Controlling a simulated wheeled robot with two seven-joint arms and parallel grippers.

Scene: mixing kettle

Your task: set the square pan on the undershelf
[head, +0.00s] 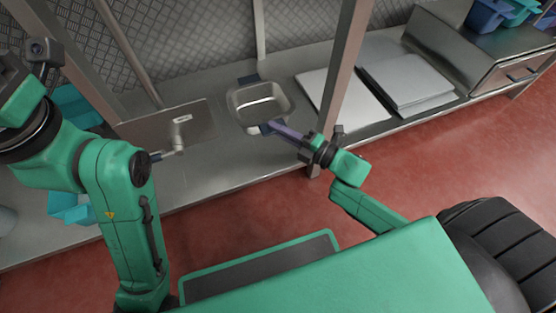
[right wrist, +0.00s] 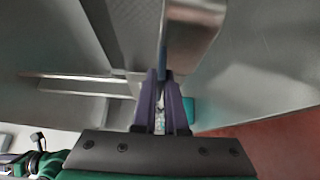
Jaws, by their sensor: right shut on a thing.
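The square pan (head: 258,103) is a shallow metal pan with dark blue grips on its near and far sides. In the head view it is upright over the grey metal undershelf (head: 215,158), between the posts; I cannot tell whether it rests on the shelf or hangs just above. My right gripper (head: 271,128) has its purple fingers shut on the pan's near grip. In the right wrist view the fingers (right wrist: 161,112) close below the pan's shiny wall (right wrist: 195,28). My left arm shows at the left, but its fingers are not visible.
A front post (head: 338,75) stands close to the right of the pan. Flat pale boards (head: 405,80) lie right of it. A small tap-like metal piece (head: 180,133) is to the left. Teal bins (head: 70,207) are at far left. Shelf is bare near the pan's left.

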